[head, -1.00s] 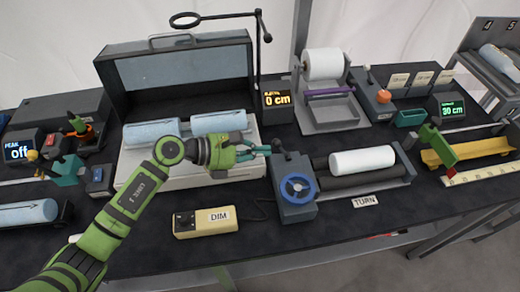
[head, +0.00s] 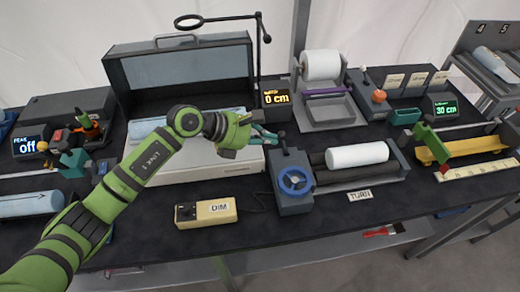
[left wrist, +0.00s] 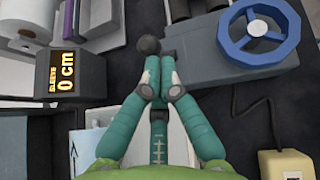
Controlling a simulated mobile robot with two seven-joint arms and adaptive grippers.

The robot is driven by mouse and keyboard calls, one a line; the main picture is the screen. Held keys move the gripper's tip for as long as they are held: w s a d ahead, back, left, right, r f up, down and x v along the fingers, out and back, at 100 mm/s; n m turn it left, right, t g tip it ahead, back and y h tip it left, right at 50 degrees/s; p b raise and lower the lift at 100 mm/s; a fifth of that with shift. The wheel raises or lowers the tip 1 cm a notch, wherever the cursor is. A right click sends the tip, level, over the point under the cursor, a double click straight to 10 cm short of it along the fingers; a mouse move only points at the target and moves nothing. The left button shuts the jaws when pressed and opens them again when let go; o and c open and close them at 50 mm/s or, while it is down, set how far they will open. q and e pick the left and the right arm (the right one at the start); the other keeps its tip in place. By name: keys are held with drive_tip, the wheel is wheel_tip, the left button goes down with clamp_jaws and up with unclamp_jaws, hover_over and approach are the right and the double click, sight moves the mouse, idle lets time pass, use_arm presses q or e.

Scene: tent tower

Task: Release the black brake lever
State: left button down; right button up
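The black brake lever (head: 283,143) stands up from the grey box that carries the blue handwheel (head: 295,182). Its black ball knob (left wrist: 149,45) shows in the left wrist view just past my fingertips. My left gripper (head: 272,138) reaches in from the left, with its teal fingertips beside the lever's top. In the left wrist view the two fingers (left wrist: 160,62) are drawn together, tips nearly touching, close to the knob. The lever's shaft is mostly hidden there, and I cannot tell whether the tips touch it. My right gripper is not in view.
A white roll (head: 357,156) lies on black rollers right of the handwheel. A display reading 0 cm (head: 276,97) stands behind the lever. A cream DIM box (head: 206,213) sits in front. An open grey case (head: 180,73) stands behind my left arm.

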sight(284, 136)
use_arm(q)
drive_tip(key=shift+s+d+r, duration=0.1)
drive_tip(key=shift+d+r, duration=0.4)
drive_tip(key=shift+d, duration=0.35)
drive_tip(key=shift+d+r, duration=0.15)
drive_tip(key=shift+d, duration=0.2)
drive_tip(key=shift+w+d+r+y, duration=0.15)
drive_tip(key=shift+w+d+y, duration=0.3)
drive_tip(key=shift+d+y, duration=0.05)
drive_tip(key=shift+y, duration=0.2)
drive_tip(key=shift+w+d+g+y+b, duration=0.1)
drive_tip(key=shift+d+g+y+b, duration=0.2)
drive_tip(key=shift+y, duration=0.1)
drive_tip(key=shift+d+y, duration=0.55)
drive_tip(key=shift+y, duration=0.05)
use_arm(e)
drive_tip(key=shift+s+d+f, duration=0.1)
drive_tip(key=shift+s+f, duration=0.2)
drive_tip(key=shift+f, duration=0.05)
use_arm(q)
drive_tip(key=shift+a+r, duration=0.15)
drive_tip(key=shift+a, duration=0.05)
drive_tip(key=shift+d+r, duration=0.1)
drive_tip(key=shift+r, duration=0.6)
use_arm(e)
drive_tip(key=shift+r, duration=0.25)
